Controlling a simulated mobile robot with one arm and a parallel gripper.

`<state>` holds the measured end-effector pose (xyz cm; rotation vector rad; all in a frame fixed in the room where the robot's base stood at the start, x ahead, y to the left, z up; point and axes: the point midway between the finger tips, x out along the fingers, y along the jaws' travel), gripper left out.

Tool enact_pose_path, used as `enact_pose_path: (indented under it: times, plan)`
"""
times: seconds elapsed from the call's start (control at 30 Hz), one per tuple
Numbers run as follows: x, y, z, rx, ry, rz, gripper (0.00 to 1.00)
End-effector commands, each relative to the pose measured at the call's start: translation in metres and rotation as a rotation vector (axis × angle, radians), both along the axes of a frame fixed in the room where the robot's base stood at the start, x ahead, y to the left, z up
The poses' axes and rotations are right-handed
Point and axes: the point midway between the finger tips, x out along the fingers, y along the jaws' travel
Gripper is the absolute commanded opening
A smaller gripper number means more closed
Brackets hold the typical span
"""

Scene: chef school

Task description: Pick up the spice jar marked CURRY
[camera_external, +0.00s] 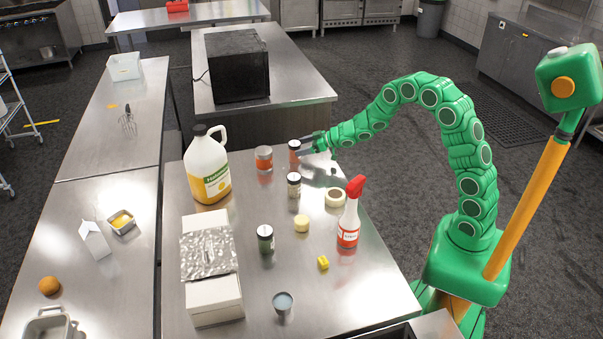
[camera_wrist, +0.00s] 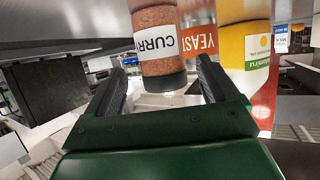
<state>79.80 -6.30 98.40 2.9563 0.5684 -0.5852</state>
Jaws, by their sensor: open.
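The spice jar marked CURRY (camera_wrist: 158,22) has reddish-brown contents, a white label and a dark lid. It appears upside down in the wrist view, between my two fingers. In the external view the jar (camera_external: 294,157) stands upright on the steel table at the tip of my gripper (camera_external: 304,147). My gripper (camera_wrist: 160,70) is open, with one finger on each side of the jar in the wrist view. A gap shows beside the left finger; I cannot tell whether the right finger touches the jar.
A can marked YEAST (camera_wrist: 206,44) stands beside the jar; it also shows in the external view (camera_external: 264,160).

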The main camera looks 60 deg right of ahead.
Motion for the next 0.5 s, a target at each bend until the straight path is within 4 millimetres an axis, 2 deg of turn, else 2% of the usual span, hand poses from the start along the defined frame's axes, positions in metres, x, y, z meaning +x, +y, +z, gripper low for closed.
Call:
enact_pose_path:
  times: [0.27,0.5]
  plan:
    - [0.014,0.008,-0.006,0.001,0.004,0.000,0.87]
    - [0.039,0.020,-0.012,0.002,0.000,0.001,0.87]
